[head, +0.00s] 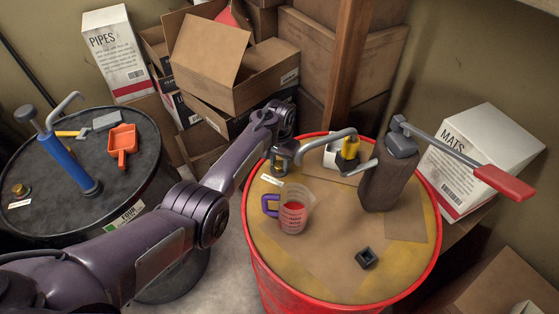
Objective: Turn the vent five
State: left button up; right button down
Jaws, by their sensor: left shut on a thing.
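My left arm reaches from the lower left to the red drum (258,262). My left gripper (280,167) points down at the back left of the drum's top, beside a small white label (271,180). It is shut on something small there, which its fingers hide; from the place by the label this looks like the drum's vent. I cannot read the label. A similar brass vent cap (20,190) with its own label sits on the black drum (60,222), whose side tag reads FOUR. My right gripper is not in view.
On the red drum stand a pump (388,180) with a red-handled lever (505,183) and grey spout, a measuring jug (294,210) of red liquid and a black square piece (367,258). The black drum holds a blue pump (68,162) and an orange scoop (122,142). Boxes stand behind.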

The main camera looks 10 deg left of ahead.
pick_arm(q)
jog(key=m, duration=0.3)
jog(key=shift+m, duration=0.4)
jog(key=m, duration=0.3)
jog(key=shift+m, duration=0.3)
jog(key=m+b, duration=0.1)
jog(key=m, duration=0.2)
jog(key=shift+m, duration=0.3)
jog(key=shift+m+b, duration=0.3)
jog(key=shift+m, duration=1.3)
jog(key=shift+s+m, duration=0.1)
jog(key=shift+m, duration=0.2)
jog(key=o, duration=1)
jog(key=shift+c, duration=0.2)
